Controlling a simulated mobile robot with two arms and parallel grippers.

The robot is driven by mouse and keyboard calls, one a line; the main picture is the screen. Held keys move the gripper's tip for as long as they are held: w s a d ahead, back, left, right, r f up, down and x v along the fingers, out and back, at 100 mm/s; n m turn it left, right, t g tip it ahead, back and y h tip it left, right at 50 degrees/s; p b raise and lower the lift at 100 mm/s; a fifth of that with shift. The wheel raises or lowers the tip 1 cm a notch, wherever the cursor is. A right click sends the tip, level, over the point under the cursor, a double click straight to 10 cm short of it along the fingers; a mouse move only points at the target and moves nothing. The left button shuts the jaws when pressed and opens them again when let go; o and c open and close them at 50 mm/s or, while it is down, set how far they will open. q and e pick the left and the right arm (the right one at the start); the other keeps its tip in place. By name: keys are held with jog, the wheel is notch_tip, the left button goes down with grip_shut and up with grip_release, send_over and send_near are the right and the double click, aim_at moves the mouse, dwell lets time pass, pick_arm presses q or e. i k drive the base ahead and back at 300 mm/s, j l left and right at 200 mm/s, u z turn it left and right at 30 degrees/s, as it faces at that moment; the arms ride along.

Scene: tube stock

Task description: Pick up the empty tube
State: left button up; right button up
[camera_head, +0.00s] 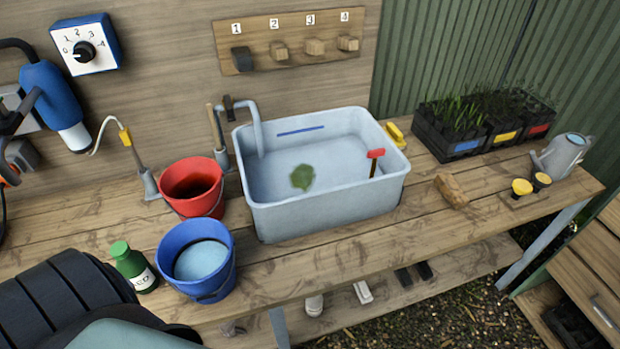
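I cannot make out any single empty tube. Black trays of plant tubes (470,140) stand at the back right of the bench, with blue, yellow and red labels on their fronts. Green seedlings show above them, densest on the left. The tubes are too small and dark to tell whether one is empty. Neither of my grippers shows in the head view.
A grey sink (330,208) holding water and a green leaf fills the middle. A red bucket (190,188) and blue bucket (205,285) stand left of it, near a green bottle (133,268). A watering can (563,155) is at right.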

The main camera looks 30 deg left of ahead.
aim_at(444, 182)
jog(key=i+l+u, duration=0.1)
jog(key=l, duration=0.25)
jog(key=i+l+u, duration=0.15)
jog(key=i+l, duration=0.15)
jog(key=i+l+u, duration=0.1)
jog(key=l, duration=0.3)
jog(key=i+l+u, duration=0.1)
jog(key=i+l, duration=0.15)
jog(key=l, duration=0.1)
